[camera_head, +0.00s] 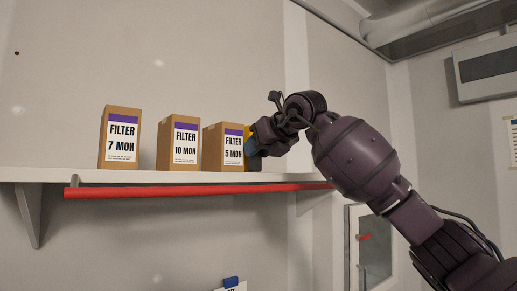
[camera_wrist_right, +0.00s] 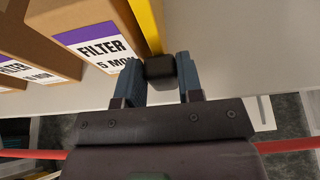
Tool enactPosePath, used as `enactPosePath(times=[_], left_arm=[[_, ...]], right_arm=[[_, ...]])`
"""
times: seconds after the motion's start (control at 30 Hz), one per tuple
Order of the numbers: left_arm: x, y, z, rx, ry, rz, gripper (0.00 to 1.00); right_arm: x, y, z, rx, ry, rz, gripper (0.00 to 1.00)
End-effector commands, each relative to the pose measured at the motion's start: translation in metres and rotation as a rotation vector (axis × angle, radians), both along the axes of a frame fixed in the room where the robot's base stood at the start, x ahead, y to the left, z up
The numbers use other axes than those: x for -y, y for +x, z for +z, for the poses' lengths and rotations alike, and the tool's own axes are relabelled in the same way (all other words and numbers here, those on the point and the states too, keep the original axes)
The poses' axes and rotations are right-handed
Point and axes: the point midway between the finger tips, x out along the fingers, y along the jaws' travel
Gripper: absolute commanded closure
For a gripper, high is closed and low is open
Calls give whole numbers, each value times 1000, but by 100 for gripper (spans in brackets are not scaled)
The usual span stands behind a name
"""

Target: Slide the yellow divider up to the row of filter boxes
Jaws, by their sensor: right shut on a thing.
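The row of filter boxes stands on the shelf: "7 MON" (camera_head: 121,138) at left, "10 MON" (camera_head: 178,143) in the middle, "5 MON" (camera_head: 224,147) at right. The yellow divider (camera_head: 247,132) is mostly hidden behind my right gripper (camera_head: 252,148), just right of the "5 MON" box. In the right wrist view the divider (camera_wrist_right: 147,24) runs along that box's side (camera_wrist_right: 118,15), touching or almost touching; I cannot tell which. My right gripper's blue fingers (camera_wrist_right: 160,82) are shut on the divider's dark block (camera_wrist_right: 160,67). My left gripper is not in view.
The white shelf (camera_head: 80,175) has a red rail (camera_head: 200,189) along its front below. Gaps separate "7 MON" from "10 MON" and, more narrowly, "10 MON" from "5 MON". Shelf room right of the divider (camera_wrist_right: 240,50) is bare.

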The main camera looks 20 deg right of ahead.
Motion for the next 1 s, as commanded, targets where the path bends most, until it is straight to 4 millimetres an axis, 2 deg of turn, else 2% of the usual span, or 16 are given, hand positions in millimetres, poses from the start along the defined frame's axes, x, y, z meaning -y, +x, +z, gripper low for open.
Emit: enactPosePath(times=[0.2, 0.43, 0.47, 0.6, 0.87, 1.0], left_arm=[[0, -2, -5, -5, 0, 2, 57], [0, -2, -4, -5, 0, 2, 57], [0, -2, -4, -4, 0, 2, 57], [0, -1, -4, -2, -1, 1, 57], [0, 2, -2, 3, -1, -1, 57], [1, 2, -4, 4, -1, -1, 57]], right_arm=[[-8, -3, 0, 0, -1, -1, 100], [-8, -3, 0, 0, 0, 1, 100], [-8, -3, 0, 0, 0, 1, 61], [-8, -3, 1, 0, 0, 0, 40], [-8, -4, 1, 1, 0, 0, 40], [-5, -10, 4, 3, 0, -1, 40]])
